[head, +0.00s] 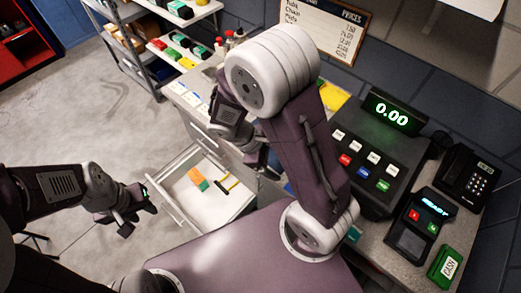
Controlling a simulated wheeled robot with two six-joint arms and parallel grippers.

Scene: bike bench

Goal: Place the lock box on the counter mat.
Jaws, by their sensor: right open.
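An open drawer (213,206) under the counter holds a small orange and teal box (198,179), perhaps the lock box, and a yellow and black tool (229,184). My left gripper (139,217) is apart from the drawer on its left side, with its fingers spread and nothing between them. My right gripper (265,160) is open above the drawer's right back side, partly hidden by my own arm. A yellow patch (333,97) shows on the counter behind my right arm; I cannot tell whether it is the counter mat.
A cash register (375,150) reading 0.00, a card terminal (420,222), a phone (468,180) and a green box (445,266) crowd the right counter. Shelves (135,50) stand behind. Bare floor (95,115) lies at left.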

